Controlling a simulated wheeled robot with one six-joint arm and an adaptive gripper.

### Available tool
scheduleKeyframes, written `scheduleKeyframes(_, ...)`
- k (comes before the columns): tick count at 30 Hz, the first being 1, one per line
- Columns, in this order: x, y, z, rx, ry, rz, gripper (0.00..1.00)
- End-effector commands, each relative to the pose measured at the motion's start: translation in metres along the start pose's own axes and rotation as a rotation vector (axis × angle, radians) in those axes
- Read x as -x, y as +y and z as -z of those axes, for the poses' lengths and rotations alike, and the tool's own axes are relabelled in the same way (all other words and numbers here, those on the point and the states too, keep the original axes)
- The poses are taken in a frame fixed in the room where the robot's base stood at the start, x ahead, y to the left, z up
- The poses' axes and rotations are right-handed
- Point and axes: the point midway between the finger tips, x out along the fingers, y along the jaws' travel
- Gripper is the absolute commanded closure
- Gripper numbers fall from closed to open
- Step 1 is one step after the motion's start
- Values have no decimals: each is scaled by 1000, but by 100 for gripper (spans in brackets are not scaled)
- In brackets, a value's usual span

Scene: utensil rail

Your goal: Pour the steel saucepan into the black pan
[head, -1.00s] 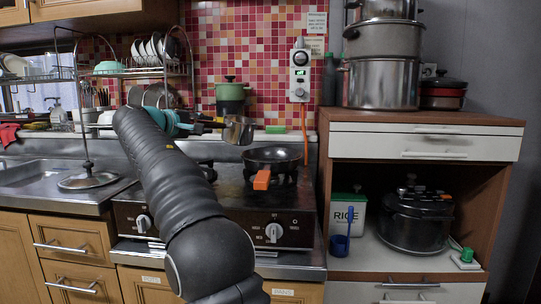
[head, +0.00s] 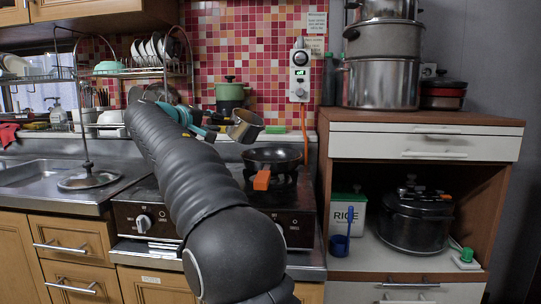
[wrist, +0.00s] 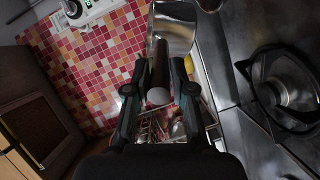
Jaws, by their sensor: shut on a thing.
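The steel saucepan (head: 245,127) is held in the air above and slightly left of the black pan (head: 272,158). It is tilted, and its contents cannot be made out. The black pan sits on the right burner of the stove, with its orange handle (head: 262,180) toward the front. My gripper (head: 207,132) is left of the saucepan, partly hidden by my arm. In the wrist view, my gripper (wrist: 159,75) is shut on the saucepan's dark handle, and the saucepan's steel body (wrist: 174,28) lies beyond the fingertips.
A green pot (head: 230,93) stands behind the stove by the tiled wall. A dish rack (head: 150,70) is at the back left. A wooden cabinet (head: 425,118) with stacked pots (head: 380,83) stands to the right. A burner grate (wrist: 290,90) shows bare in the wrist view.

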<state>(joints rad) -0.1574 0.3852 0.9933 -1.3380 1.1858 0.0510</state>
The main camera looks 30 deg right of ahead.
Motion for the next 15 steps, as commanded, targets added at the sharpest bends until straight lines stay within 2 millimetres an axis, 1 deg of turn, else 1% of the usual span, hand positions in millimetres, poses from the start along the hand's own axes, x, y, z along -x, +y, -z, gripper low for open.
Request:
scheduleKeyframes(5,0,4,-8,-53,7,-1,100)
scheduleKeyframes(15,-1,2,-22,-156,21,3,100)
